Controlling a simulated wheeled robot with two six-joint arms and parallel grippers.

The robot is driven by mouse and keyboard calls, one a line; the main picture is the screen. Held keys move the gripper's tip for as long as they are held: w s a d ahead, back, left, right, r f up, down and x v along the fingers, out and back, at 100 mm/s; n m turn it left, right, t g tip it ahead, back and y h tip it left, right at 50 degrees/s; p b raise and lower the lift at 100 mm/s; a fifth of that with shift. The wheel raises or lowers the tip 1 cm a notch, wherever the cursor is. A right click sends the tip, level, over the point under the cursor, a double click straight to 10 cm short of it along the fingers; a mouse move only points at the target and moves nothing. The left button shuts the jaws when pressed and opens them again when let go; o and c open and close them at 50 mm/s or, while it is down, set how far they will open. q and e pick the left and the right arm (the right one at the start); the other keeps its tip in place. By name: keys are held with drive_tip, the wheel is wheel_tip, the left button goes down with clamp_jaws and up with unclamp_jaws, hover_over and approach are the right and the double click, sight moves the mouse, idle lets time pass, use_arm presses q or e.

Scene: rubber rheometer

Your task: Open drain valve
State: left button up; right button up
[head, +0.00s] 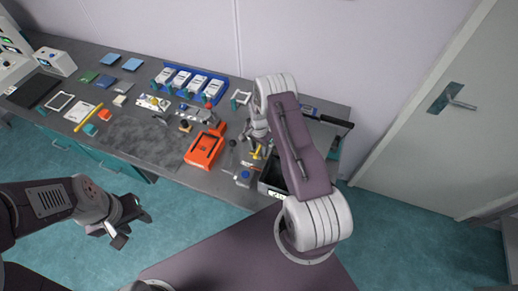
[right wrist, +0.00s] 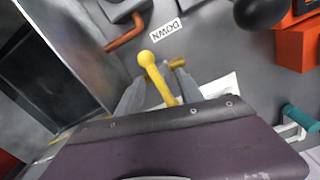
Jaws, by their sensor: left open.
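A yellow lever with a round knob end (right wrist: 148,60) shows in the right wrist view, in front of my right gripper (right wrist: 158,76). I take it for the drain valve's handle. The gripper's two grey fingers lie on either side of the lever; whether they press on it I cannot tell. In the head view yellow parts (head: 257,152) show beside my right arm, which hides much of that spot. My left gripper (head: 127,228) is open and empty, over the floor in front of the bench.
An orange device (head: 204,149) stands left of my right gripper. A dark open bin (head: 272,180) is close by at the bench's front edge. A blue rack with several white units (head: 190,80) stands at the back. A grey mat (head: 145,140) leaves clear room on the bench.

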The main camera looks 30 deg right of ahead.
sight(259, 149)
drive_tip(key=shift+o, duration=0.2)
drive_tip(key=shift+r, duration=0.25)
wheel_tip(259, 149, up, 8)
drive_tip(key=b, duration=0.3)
drive_tip(key=shift+f, duration=0.1)
drive_tip(key=shift+r, duration=0.4)
